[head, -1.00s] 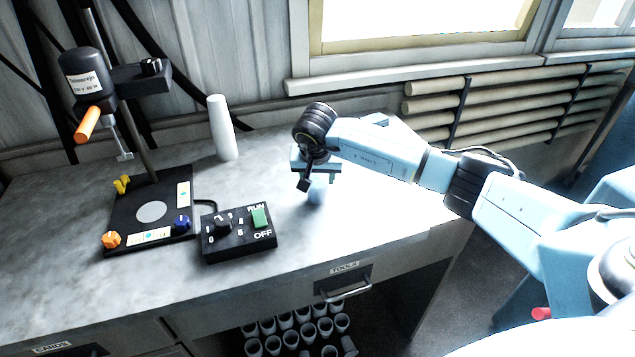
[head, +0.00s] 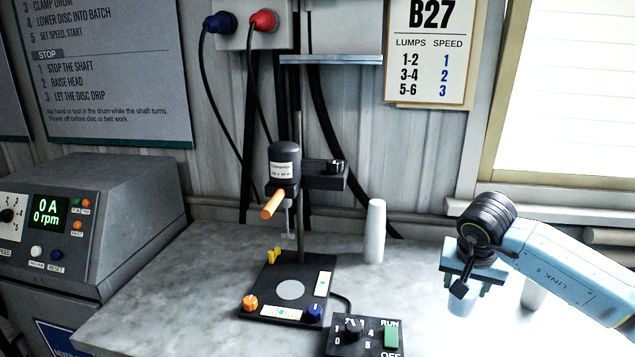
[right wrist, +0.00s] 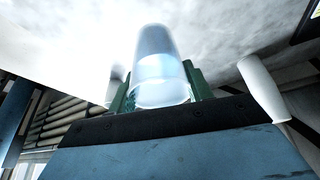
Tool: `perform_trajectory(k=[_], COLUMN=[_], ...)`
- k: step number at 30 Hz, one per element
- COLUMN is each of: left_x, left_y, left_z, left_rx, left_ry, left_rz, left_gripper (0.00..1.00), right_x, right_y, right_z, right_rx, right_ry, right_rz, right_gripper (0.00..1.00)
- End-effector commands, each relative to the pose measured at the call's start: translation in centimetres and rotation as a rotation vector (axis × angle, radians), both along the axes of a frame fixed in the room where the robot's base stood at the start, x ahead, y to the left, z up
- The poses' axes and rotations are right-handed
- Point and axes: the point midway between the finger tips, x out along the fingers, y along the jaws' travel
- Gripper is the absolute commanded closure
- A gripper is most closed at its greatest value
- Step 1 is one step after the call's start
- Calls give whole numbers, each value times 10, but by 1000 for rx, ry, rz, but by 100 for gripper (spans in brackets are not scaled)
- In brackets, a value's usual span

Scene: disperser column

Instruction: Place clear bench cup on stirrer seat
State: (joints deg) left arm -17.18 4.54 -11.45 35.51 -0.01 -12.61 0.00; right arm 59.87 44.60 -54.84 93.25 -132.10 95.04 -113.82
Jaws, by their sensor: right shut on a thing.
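The clear bench cup (head: 461,302) is held in my right gripper (head: 466,285) at the right of the head view, over the bench. In the right wrist view the translucent cup (right wrist: 158,70) sits between the two green fingers of my right gripper (right wrist: 160,88), which is shut on it. The stirrer seat, a pale disc (head: 291,290) on the black stirrer base (head: 270,275), is empty, left of the cup. The stirrer motor head (head: 284,165) and its shaft are above it on a post. My left gripper is not in view.
A control box (head: 365,338) with a dial and green switch stands in front of the base. A white cylinder (head: 374,232) stands between stirrer and gripper. Another pale cup-like object (head: 534,294) is behind my right arm. A grey meter unit (head: 90,225) is at the left.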

Motion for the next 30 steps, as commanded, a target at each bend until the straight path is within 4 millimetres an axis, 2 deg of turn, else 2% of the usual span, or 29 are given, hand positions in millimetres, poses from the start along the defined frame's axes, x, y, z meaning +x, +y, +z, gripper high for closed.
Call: perform_trajectory(k=[1,6,12,18,30], left_x=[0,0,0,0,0], left_y=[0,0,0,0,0], left_z=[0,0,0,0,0], left_rx=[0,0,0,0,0], left_ry=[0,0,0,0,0], left_rz=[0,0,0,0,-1], left_gripper=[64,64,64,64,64], right_x=[-10,-51,-98,-120,-122], right_y=[14,61,100,115,117], right_z=[-3,-11,-15,-16,-15], right_rx=[-2,-5,2,5,5], right_ry=[2,5,2,0,1], right_rz=[55,250,434,517,525], right_gripper=[74,74,74,74,74])
